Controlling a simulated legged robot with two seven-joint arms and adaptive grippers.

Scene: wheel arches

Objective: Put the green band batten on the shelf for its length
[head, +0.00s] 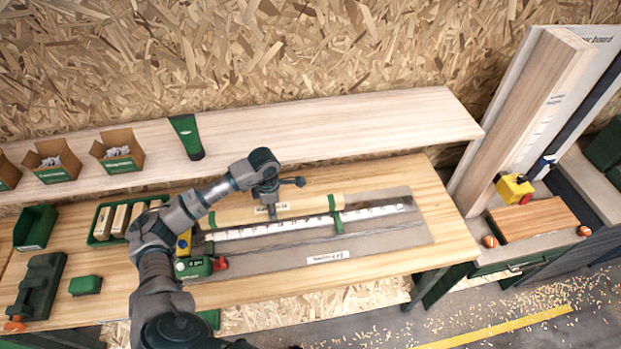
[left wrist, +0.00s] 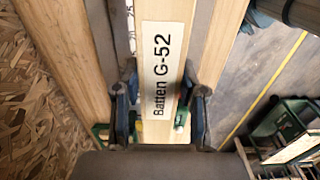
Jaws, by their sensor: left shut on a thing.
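A pale wooden batten (head: 301,206) with a green band near each end lies along the measuring board (head: 390,235) on the workbench. My left gripper (head: 271,208) is shut on it near mid-length, from above. In the left wrist view, the batten's label (left wrist: 160,70) reads "Batten G-52", and the left gripper's fingers (left wrist: 160,112) stand on either side of it. Whether the batten touches the board is unclear. The long wooden shelf (head: 340,127) runs behind the bench. My right gripper is not in view.
A green stop block (head: 193,268) sits at the board's left end. A tall wooden post (head: 523,110) stands at right.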

